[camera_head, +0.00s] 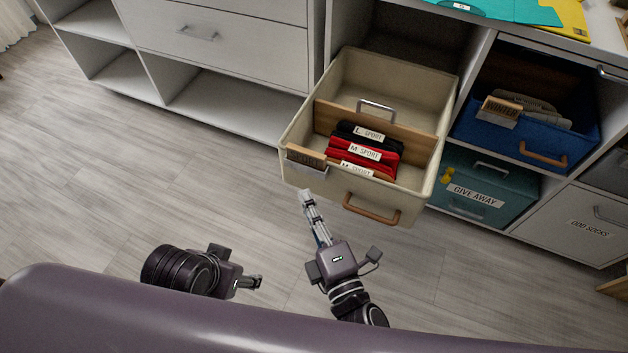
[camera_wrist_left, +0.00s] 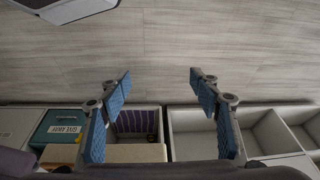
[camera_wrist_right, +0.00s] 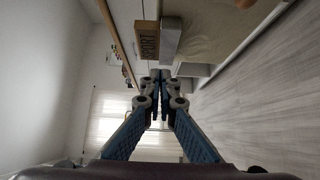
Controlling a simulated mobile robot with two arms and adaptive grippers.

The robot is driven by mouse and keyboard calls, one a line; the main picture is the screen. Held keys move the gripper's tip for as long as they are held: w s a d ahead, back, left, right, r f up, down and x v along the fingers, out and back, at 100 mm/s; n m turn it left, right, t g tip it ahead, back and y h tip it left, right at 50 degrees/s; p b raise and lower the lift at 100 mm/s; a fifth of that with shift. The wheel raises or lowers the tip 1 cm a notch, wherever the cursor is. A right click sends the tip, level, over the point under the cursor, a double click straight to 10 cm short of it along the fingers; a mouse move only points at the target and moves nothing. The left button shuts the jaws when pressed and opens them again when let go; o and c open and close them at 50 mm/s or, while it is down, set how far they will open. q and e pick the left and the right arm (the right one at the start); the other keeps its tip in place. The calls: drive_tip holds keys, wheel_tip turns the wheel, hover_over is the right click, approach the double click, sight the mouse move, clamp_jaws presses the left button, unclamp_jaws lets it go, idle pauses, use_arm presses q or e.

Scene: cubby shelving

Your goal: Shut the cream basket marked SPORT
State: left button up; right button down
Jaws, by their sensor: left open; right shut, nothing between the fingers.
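The cream basket (camera_head: 326,190) is pulled well out of its cubby. A tag (camera_head: 306,158) sits at its front left corner, and in the right wrist view this tag (camera_wrist_right: 148,40) reads SPORT. A brown handle (camera_head: 371,209) is on its front. Inside are a wooden divider and dark and red folded clothes (camera_head: 365,151) labelled SPORT. My right gripper (camera_head: 305,194) is shut and empty, just before the basket's front left corner; I cannot tell if it touches. My left gripper (camera_head: 260,282) is farther left over the floor, open and empty in the left wrist view (camera_wrist_left: 160,77).
A blue basket (camera_head: 487,137) labelled WINTER sits partly out at right. A teal GIVE AWAY box (camera_head: 483,190) and a white ODD SOCKS drawer (camera_head: 582,228) are below it. Open white cubbies (camera_head: 240,109) stand at left.

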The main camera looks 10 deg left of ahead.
sight(308, 168)
drive_tip(key=w, duration=0.3)
drive_tip(key=shift+w+d, duration=0.1)
drive_tip(key=shift+w, duration=0.2)
drive_tip(key=shift+w+d+p, duration=0.2)
drive_tip(key=shift+w+p, duration=0.1)
drive_tip(key=shift+w, duration=0.3)
use_arm(q)
drive_tip(key=shift+x, duration=0.85)
drive_tip(key=shift+w+r, duration=0.1)
